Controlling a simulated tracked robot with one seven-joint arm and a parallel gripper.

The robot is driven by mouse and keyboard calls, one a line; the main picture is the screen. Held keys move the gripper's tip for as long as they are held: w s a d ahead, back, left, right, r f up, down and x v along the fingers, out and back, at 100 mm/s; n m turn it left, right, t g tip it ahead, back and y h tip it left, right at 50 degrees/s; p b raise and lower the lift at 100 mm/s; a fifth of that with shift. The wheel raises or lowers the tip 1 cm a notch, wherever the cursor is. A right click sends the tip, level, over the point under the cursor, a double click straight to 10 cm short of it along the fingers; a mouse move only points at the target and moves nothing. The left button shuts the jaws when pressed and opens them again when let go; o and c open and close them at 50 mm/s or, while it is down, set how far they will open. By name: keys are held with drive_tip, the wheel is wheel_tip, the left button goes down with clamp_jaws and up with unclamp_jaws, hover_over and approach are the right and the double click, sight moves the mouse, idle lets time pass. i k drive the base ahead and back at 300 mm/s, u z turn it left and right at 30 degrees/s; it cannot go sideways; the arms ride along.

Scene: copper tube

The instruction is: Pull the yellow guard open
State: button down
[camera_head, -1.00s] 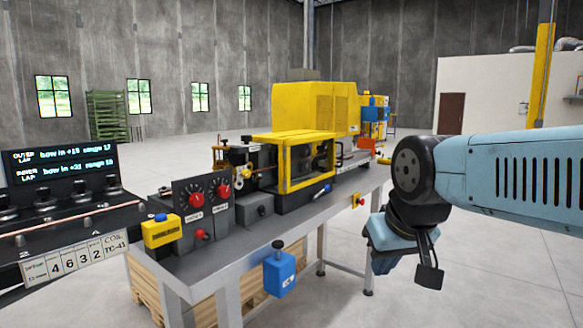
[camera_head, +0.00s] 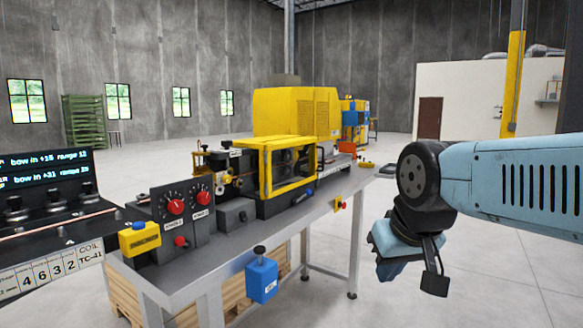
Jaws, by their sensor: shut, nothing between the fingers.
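The yellow guard (camera_head: 264,172) is a framed cover with clear panels on the middle of the bench machine. It appears closed over the mechanism, with rollers visible to its left. A small blue and black handle or lever shows low by its front right side. My gripper (camera_head: 432,282) hangs at the right of the view, over the floor in front of the bench. It is apart from the guard and holds nothing. Its fingers point down and are partly hidden by my wrist.
The grey bench (camera_head: 225,235) runs from the near left to the back. A control box with red knobs (camera_head: 176,206), a yellow box (camera_head: 139,238) and a hanging blue box (camera_head: 262,279) are at its near end. A large yellow housing (camera_head: 293,112) stands behind. Floor at right is clear.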

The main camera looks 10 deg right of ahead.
sight(292, 142)
drive_tip(key=z, duration=0.05)
drive_tip(key=i, duration=0.65)
drive_tip(key=u, duration=0.3)
drive_tip(key=k, duration=0.65)
drive_tip(key=z, duration=0.3)
drive_tip(key=i, duration=2.05)
drive_tip(key=z, duration=0.2)
